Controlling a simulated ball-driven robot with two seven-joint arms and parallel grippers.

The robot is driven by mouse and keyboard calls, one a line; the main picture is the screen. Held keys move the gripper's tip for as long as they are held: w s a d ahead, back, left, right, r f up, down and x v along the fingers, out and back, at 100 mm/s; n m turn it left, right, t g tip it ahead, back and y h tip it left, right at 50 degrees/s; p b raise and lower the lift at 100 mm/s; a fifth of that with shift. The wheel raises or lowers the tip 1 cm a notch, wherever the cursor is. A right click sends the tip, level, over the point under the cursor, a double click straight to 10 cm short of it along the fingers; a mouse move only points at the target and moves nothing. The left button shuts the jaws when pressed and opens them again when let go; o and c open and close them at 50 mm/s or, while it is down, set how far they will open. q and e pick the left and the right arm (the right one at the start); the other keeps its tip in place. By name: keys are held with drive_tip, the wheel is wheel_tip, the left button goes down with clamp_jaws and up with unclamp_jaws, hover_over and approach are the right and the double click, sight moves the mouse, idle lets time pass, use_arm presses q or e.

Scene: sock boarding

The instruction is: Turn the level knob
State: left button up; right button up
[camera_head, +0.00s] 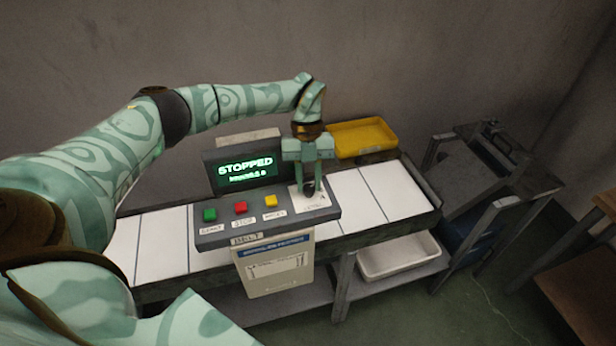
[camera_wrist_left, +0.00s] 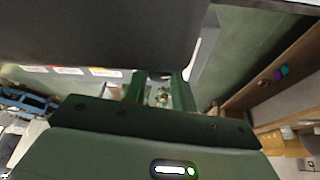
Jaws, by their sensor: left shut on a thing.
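The level knob (camera_head: 308,188) is a small dark knob at the right end of the grey control panel (camera_head: 222,237). My left gripper (camera_head: 308,185) points down over it and is shut on it, with a finger on either side. The fingers hide much of the knob. In the left wrist view, the two green fingers of the left gripper (camera_wrist_left: 160,92) reach to the panel, and the knob between them is hard to make out. My right gripper is not in view.
The panel carries a green button (camera_head: 209,214), a red button (camera_head: 240,208) and a yellow button (camera_head: 271,201). A display (camera_head: 246,172) behind them reads STOPPED. A yellow tray (camera_head: 362,138) stands behind on the right. A white bin (camera_head: 398,257) sits on the lower shelf.

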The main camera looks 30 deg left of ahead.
use_arm(q)
drive_tip(key=shift+f, duration=0.1)
idle(0.3)
drive_tip(key=o, duration=1)
drive_tip(key=v, duration=1.6)
drive_tip(key=shift+r, duration=0.25)
drive_tip(key=shift+d+f, duration=0.1)
